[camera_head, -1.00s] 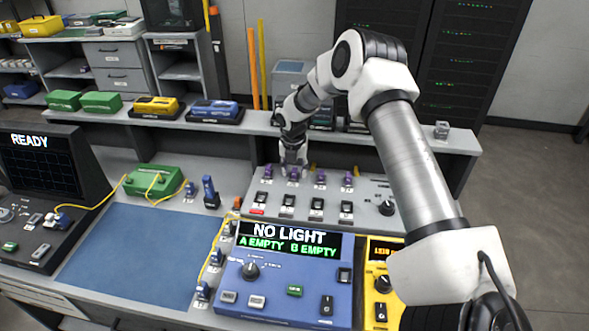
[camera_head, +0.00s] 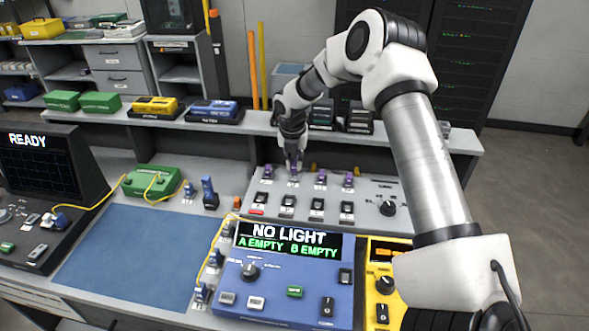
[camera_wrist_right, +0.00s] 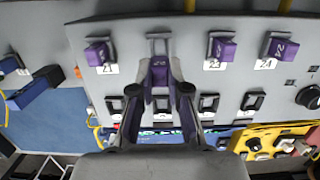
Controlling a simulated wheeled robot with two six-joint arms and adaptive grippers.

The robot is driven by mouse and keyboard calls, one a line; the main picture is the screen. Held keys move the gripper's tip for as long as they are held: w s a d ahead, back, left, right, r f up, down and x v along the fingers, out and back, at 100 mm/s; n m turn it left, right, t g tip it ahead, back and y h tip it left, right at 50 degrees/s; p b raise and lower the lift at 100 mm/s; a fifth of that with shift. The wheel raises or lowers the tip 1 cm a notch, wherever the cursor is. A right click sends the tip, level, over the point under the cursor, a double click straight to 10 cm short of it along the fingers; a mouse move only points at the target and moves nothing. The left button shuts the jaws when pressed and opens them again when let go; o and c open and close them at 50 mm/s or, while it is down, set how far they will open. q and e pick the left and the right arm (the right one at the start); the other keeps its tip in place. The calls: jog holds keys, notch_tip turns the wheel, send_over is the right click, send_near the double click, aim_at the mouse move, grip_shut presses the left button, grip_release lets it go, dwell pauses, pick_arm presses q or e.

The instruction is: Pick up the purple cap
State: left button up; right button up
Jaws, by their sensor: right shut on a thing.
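Several small purple caps stand in a row on the grey sloped panel (camera_head: 375,210). In the right wrist view these include cap 21 (camera_wrist_right: 98,52), cap 23 (camera_wrist_right: 222,49) and cap 24 (camera_wrist_right: 281,47). My right gripper (camera_head: 293,168) is over the second place from the left in that row. In the wrist view the gripper (camera_wrist_right: 160,86) is shut on the purple cap (camera_wrist_right: 160,70) between 21 and 23. A grey fitting (camera_wrist_right: 159,43) shows just beyond it. I cannot tell whether the held cap is clear of the panel. My left gripper is not in view.
Dark switches (camera_head: 317,207) line the panel in front of the caps. A blue meter reading NO LIGHT (camera_head: 290,270) and a yellow device (camera_head: 383,280) stand nearer. A raised shelf (camera_head: 255,121) runs behind. The blue mat (camera_head: 130,245) at left is clear.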

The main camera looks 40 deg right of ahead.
jog(key=s+a+r+b, duration=0.1)
jog(key=s+a+b, duration=0.2)
jog(key=s+a, duration=0.6)
jog(key=shift+s+a+r, duration=0.15)
jog(key=shift+s+a, duration=0.2)
jog(key=shift+a, duration=0.9)
grip_shut()
